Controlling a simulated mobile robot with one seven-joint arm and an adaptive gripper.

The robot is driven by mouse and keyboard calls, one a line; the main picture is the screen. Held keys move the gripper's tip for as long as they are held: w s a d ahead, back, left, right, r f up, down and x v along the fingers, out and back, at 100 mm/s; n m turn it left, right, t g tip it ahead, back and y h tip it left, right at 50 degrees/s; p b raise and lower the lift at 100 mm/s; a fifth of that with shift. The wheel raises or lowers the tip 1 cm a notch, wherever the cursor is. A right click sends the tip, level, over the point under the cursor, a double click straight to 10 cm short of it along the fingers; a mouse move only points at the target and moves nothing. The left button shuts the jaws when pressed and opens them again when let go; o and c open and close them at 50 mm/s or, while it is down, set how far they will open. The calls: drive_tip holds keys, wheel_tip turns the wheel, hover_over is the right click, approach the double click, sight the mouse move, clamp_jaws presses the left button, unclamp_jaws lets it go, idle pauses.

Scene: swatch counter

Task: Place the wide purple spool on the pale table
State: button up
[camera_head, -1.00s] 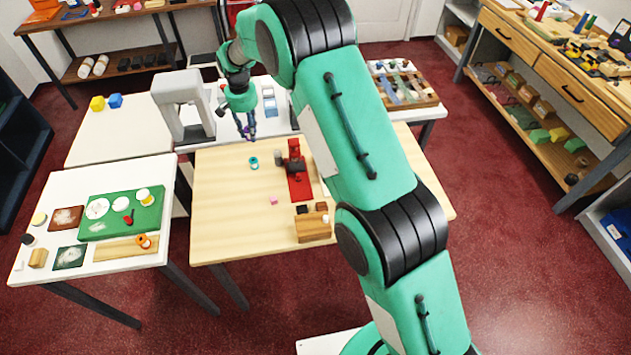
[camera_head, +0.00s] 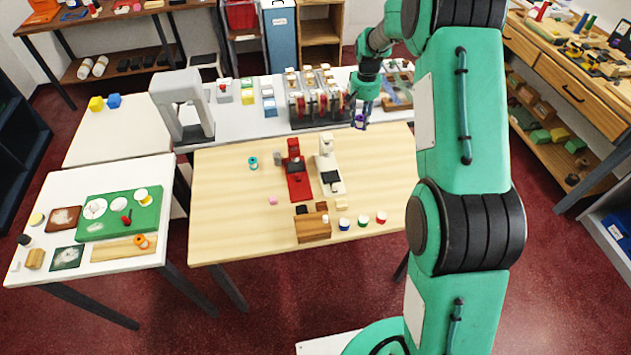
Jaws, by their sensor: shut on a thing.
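My gripper (camera_head: 362,113) hangs fingers down near the back right part of the pale wood-topped table (camera_head: 225,205). It is shut on the purple spool (camera_head: 360,121), a small purple piece showing between and below the fingertips. The spool looks held above the table's back edge; the exact height is hard to tell. A teal spool (camera_head: 253,162) stands alone on the left half of the pale table.
A red device (camera_head: 298,178) and a cream one (camera_head: 330,175) stand mid-table. A wooden block (camera_head: 313,228) and several small spools line the front. A rack of red reels (camera_head: 318,105) stands behind, left of my gripper.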

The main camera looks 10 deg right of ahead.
drive_tip(key=s+d+f, duration=0.1)
drive_tip(key=s+d, duration=0.3)
drive_tip(key=d, duration=0.6)
wheel_tip(320, 180, down, 15)
drive_tip(key=shift+w+a+r, duration=0.1)
drive_tip(key=b, duration=0.1)
hover_over(377, 140)
drive_tip(key=s, duration=0.1)
drive_tip(key=shift+s+a+f, duration=0.1)
drive_tip(key=shift+a+f, duration=0.05)
drive_tip(key=shift+f, duration=0.6)
drive_tip(key=shift+w+d, duration=0.2)
drive_tip(key=shift+w, duration=0.35)
drive_tip(key=shift+c, duration=0.6)
drive_tip(key=shift+f, duration=1.75)
